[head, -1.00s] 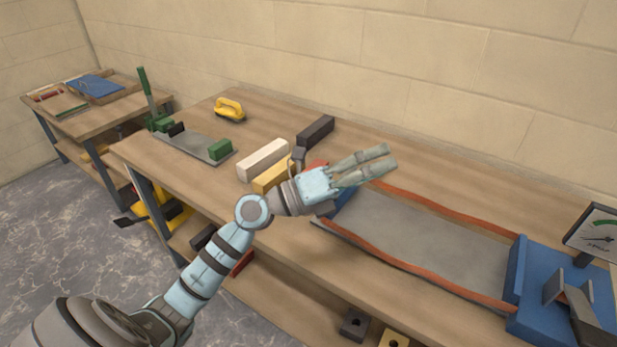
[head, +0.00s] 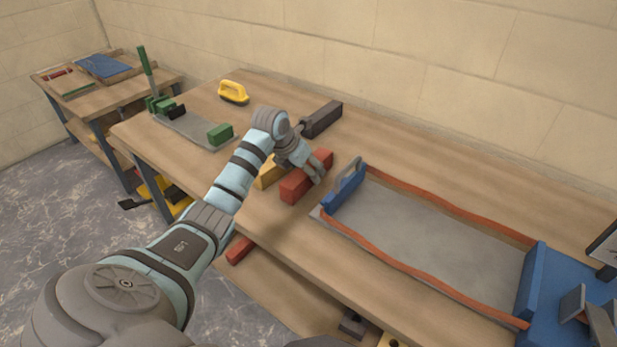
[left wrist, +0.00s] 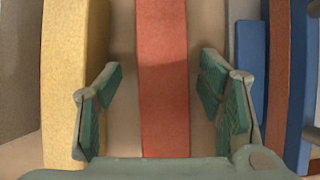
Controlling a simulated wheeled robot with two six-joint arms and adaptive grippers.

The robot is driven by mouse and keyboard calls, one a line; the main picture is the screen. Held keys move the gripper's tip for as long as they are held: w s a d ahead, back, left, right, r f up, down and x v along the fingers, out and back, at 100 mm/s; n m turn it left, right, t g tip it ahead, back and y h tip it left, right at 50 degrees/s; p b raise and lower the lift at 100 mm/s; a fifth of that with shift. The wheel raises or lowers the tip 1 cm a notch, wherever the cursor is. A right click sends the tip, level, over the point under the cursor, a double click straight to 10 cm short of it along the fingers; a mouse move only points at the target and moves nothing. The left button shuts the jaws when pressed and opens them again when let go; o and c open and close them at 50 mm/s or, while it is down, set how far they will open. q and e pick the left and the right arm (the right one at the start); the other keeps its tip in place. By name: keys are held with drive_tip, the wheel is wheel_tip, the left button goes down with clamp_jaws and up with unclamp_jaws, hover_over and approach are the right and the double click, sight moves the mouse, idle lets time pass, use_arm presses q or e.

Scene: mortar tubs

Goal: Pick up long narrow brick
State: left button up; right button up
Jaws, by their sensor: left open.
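A long narrow red brick (head: 295,187) lies on the workbench. In the left wrist view the red brick (left wrist: 163,60) runs up the middle, between the two green-padded fingers. My left gripper (head: 318,172) points down over the brick; it also shows in the left wrist view (left wrist: 162,75). It is open, with a gap on each side of the brick. The gripper hides part of the brick in the head view. My right gripper is not in view.
A yellow brick (head: 268,174) lies just left of the red one, and a dark grey brick (head: 322,118) lies behind. A blue-handled tool (head: 344,188) and a grey tray (head: 430,235) with red edge strips lie to the right. A yellow-handled float (head: 233,92) stands farther back.

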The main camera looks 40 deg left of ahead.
use_arm(q)
drive_tip(key=shift+x, duration=0.95)
drive_tip(key=shift+d, duration=0.15)
clamp_jaws()
drive_tip(key=shift+r, duration=0.1)
